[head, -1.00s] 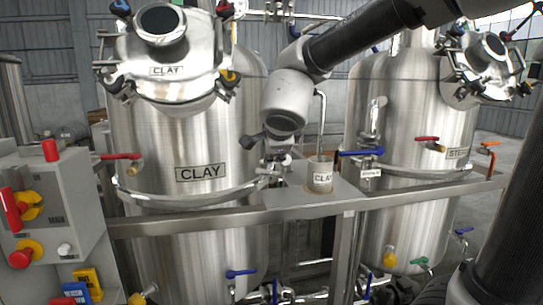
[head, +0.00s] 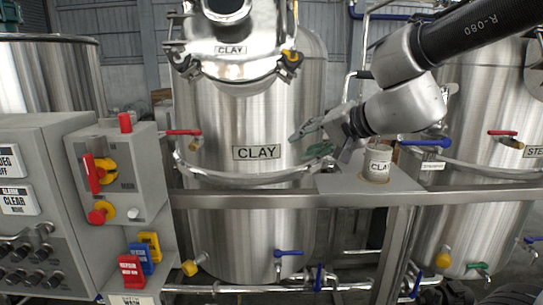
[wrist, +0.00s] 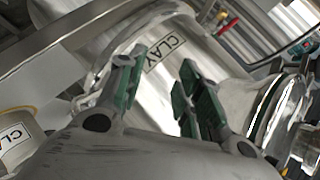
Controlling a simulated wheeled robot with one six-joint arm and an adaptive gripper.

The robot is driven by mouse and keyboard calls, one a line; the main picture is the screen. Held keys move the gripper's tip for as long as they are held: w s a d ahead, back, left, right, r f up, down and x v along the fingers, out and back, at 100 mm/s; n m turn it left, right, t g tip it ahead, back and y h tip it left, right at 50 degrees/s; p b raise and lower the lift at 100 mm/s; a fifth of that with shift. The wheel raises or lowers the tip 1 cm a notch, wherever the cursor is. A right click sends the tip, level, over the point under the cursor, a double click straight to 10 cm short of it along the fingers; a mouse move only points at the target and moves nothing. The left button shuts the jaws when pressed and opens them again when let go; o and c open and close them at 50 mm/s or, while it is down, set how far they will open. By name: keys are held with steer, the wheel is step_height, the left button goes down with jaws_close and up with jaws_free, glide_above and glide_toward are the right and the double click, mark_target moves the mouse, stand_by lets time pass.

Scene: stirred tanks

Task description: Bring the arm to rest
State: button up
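My arm reaches in from the upper right of the head view, and my gripper (head: 314,142) is in front of the clay tank (head: 257,190), left of the small labelled cup. In the wrist view my gripper (wrist: 160,90) shows its two green-padded fingers spread apart with nothing between them. The CLAY label (wrist: 165,53) of the tank shows beyond the fingers. The cup (head: 377,165) stands upright on a metal shelf (head: 345,184), just below and right of my wrist. Part of the cup (wrist: 14,135) also shows at the left edge of the wrist view.
A metal rail (head: 240,200) runs across in front of the tanks. A second tank (head: 480,215) stands at the right with a blue-handled valve (head: 425,142). A grey control box (head: 120,172) with red and yellow switches is at the left. Coloured tags (head: 140,262) hang below it.

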steer(key=s+d+f+n+g+h, duration=0.2)
steer(key=s+d+f+h, duration=0.1)
steer(key=s+d, duration=0.6)
steer(key=s+d+f+n+g+h, duration=0.3)
steer(key=s+d, duration=0.6)
steer(key=d, duration=0.9)
steer(key=shift+s+f+h, duration=0.35)
steer(key=shift+s+h, duration=0.05)
steer(key=shift+h, duration=0.7)
steer(key=shift+d, duration=0.1)
